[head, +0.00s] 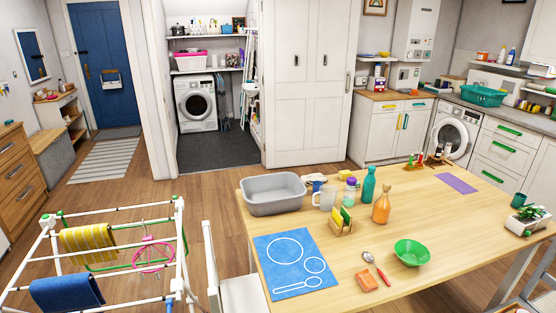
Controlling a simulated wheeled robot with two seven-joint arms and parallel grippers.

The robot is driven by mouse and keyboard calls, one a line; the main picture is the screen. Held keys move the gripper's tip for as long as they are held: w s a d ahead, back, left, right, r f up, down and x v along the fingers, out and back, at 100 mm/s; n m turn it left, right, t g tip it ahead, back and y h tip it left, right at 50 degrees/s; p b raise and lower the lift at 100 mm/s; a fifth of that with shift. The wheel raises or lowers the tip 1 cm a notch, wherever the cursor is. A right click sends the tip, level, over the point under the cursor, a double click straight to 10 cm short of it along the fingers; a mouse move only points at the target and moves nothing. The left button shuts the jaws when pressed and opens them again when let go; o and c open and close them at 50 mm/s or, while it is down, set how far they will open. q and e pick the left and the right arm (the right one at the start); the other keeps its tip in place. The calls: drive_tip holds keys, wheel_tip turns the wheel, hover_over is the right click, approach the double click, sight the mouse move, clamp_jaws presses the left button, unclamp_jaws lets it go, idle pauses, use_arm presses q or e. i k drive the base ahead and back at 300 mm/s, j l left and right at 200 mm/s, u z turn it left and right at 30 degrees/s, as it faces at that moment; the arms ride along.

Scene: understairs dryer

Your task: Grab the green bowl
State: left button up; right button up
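The green bowl (411,253) stands upright on the wooden table (452,225), toward its near right part. It looks empty. A spoon with a red handle (376,268) lies just left of it, and an orange block-like item (366,281) lies to its lower left. Neither of my grippers shows in the head view, so their state is hidden.
A blue mat with white outlines (295,266) and a grey basin (273,193) are on the table's left. An orange bottle (381,205), a teal bottle (369,184) and a pitcher (324,198) stand behind the bowl. A drying rack (115,255) stands left. Table right of the bowl is clear.

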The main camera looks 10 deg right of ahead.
sight(411, 253)
drive_tip(key=l+z, duration=0.2)
drive_tip(key=z, duration=1.15)
drive_tip(key=i+l+u, duration=0.1)
drive_tip(key=l, duration=0.2)
drive_tip(key=i+l+u, duration=0.1)
drive_tip(key=l, duration=0.25)
drive_tip(key=i+l+u, duration=0.15)
drive_tip(key=i+l, duration=0.05)
drive_tip(key=l, duration=0.1)
